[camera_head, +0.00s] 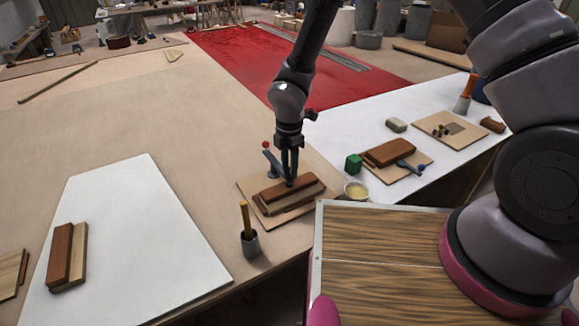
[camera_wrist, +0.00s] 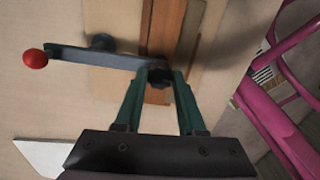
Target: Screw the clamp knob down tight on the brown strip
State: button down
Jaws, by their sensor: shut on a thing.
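The brown strip (camera_head: 305,188) lies along a paler strip on a thin wooden base board (camera_head: 262,222); it also shows in the wrist view (camera_wrist: 166,32). A dark clamp arm (camera_wrist: 105,57) with a red ball (camera_wrist: 35,59) at its outer end reaches across to the strip; the red ball shows in the head view (camera_head: 266,145). The dark clamp knob (camera_wrist: 157,75) is at the arm's inner end, over the strip. My gripper (camera_head: 289,182) points down with its green fingers shut on the knob. The knob's underside and its contact with the strip are hidden.
A cup with a brush (camera_head: 250,245), a small bowl (camera_head: 356,190) and a green block (camera_head: 353,164) stand nearby. Another strip assembly with a blue-ball clamp (camera_head: 406,165) is at right. A white panel (camera_head: 150,240) with joined strips lies at left. Bare bench lies between.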

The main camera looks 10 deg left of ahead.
jog(key=m, duration=1.6)
jog(key=shift+w+m, duration=0.1)
jog(key=shift+m, duration=2.2)
jog(key=c, duration=0.5)
grip_release()
